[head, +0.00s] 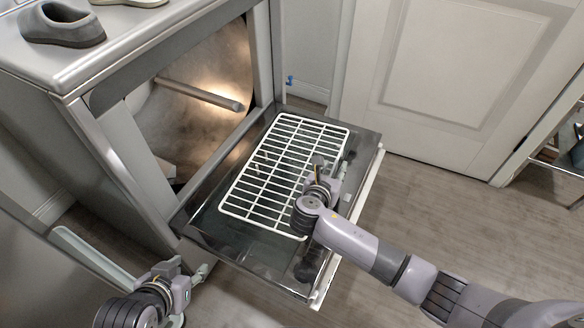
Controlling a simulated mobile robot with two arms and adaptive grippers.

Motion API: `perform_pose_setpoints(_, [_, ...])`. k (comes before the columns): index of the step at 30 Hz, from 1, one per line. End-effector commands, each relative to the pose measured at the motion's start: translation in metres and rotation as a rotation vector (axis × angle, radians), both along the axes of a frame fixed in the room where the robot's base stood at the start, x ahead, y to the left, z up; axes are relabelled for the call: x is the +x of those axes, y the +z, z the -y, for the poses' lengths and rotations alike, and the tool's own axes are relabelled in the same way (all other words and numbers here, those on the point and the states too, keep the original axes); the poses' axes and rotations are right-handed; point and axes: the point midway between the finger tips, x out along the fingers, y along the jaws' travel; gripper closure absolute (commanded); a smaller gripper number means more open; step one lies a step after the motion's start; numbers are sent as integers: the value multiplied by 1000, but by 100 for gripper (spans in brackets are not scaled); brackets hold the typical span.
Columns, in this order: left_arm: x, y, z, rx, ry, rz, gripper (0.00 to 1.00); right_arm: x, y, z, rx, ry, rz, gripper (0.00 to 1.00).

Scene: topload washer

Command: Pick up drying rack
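The drying rack (262,190) is a white wire grid with rounded corners. It lies flat on the inner side of the lowered appliance door (225,235). My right gripper (331,165) is over the rack's right edge, with its fingers apart. The gripper and wrist hide part of that edge, and I cannot tell whether a finger touches the wire. My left gripper (190,268) is low at the left, in front of the appliance and away from the rack. Its fingers look apart with nothing between them.
The metal appliance (120,150) stands at the left with its drum (205,75) open. A dark shoe (62,25) sits on its top. A white panelled door (450,70) stands behind.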

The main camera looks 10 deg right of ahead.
Motion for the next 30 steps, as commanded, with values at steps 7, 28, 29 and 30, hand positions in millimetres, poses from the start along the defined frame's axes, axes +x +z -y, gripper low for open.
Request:
perform_pose_setpoints(7, [2,1,1,-3,-1,12,60,1,0,1,0,0,0,69])
perform_pose_setpoints(28, [2,1,1,-3,-1,11,60,1,0,0,0,0,0,100])
perform_pose_setpoints(29, [2,1,1,-3,-1,11,60,1,0,0,0,0,0,100])
perform_pose_setpoints(30, [2,1,1,-3,-1,11,60,1,0,0,0,0,0,100])
